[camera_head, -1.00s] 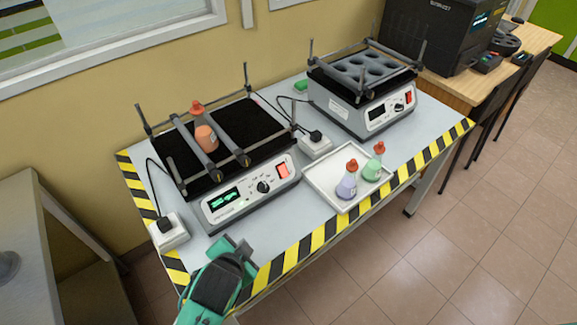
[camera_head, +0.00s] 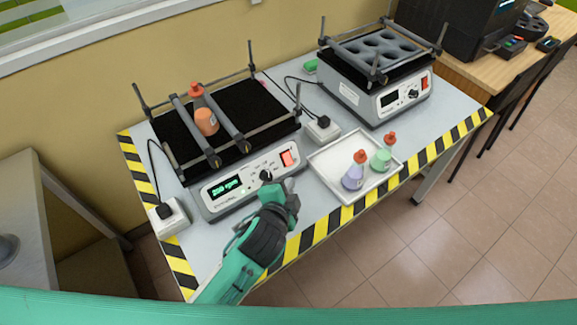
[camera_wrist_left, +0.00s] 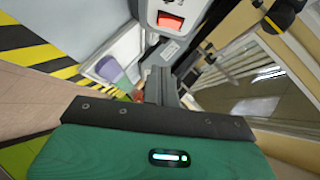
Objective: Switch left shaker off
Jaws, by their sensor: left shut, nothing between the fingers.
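The left shaker (camera_head: 223,190) stands on the grey table with its display lit green, reading what looks like 250 rpm. Its black knob (camera_head: 266,176) is on the front panel, and its red power switch (camera_head: 287,158) is to the right of the knob. The red switch also shows in the left wrist view (camera_wrist_left: 170,22), beyond the fingers. My left gripper (camera_head: 290,184) is shut and empty, just in front of the panel below the switch. My right gripper is not in view.
A white tray (camera_head: 329,185) with a purple bottle (camera_head: 355,172) and a green bottle (camera_head: 381,155) is right of my left gripper. A second shaker (camera_head: 350,98) with a dark display stands at the back right. A white power socket (camera_head: 170,216) is at the left.

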